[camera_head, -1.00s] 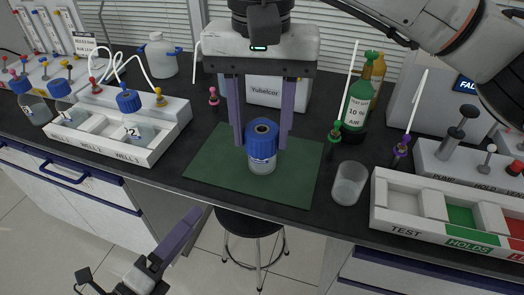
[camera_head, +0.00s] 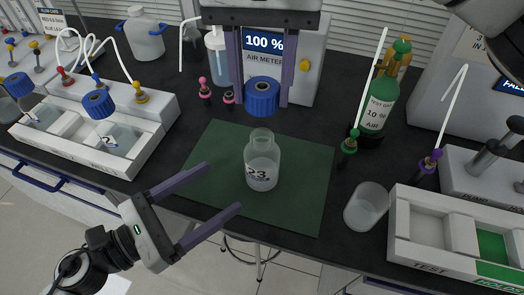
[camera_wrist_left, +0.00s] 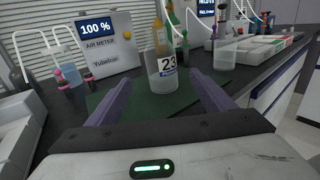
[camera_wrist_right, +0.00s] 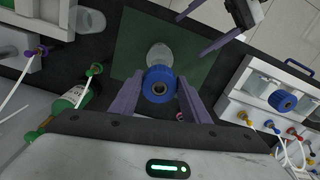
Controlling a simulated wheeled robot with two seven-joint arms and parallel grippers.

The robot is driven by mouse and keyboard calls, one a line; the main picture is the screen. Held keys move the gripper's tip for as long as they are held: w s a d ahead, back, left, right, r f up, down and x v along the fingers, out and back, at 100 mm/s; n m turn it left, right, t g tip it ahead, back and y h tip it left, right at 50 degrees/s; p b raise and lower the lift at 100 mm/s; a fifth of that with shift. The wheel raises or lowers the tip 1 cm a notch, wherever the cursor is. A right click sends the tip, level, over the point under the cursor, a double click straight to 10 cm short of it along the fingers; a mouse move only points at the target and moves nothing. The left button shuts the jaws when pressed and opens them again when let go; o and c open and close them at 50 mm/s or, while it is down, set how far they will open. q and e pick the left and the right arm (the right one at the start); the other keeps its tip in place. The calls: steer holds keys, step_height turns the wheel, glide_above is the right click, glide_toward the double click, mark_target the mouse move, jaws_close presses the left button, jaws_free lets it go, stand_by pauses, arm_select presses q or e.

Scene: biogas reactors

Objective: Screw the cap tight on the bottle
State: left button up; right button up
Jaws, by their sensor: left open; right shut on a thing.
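The bottle (camera_head: 262,165), clear and labelled 23, stands upright and uncapped on the green mat (camera_head: 210,150). It also shows in the left wrist view (camera_wrist_left: 163,72). My right gripper (camera_head: 261,104) is shut on the cap, a finger on either side; the right wrist view shows the cap (camera_wrist_right: 158,84) between the fingertips, hiding part of the bottle. My left gripper (camera_head: 224,186) is open and empty, left of the bottle, its fingers pointing towards it.
An empty clear cup (camera_head: 367,206) stands right of the mat. A green gas bottle (camera_head: 378,103) with a thin white tube is behind it. The air meter (camera_head: 306,65) reads 100 %. White trays (camera_head: 421,262) stand at right and left (camera_head: 100,165).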

arm_select(q)
steer(key=shift+s+r, duration=0.1)
steer(key=shift+s, duration=0.2)
arm_select(e)
steer(key=shift+s+r, duration=0.1)
steer(key=shift+s, duration=0.25)
arm_select(q)
steer(key=shift+w+d, duration=0.35)
arm_select(e)
steer(key=shift+w, duration=0.1)
arm_select(q)
steer(key=x, duration=1.1)
steer(key=shift+w, duration=0.15)
steer(key=c, duration=1.6)
arm_select(e)
glide_above(261, 138)
steer(key=shift+f, duration=2.55)
steer(key=shift+f, duration=0.9)
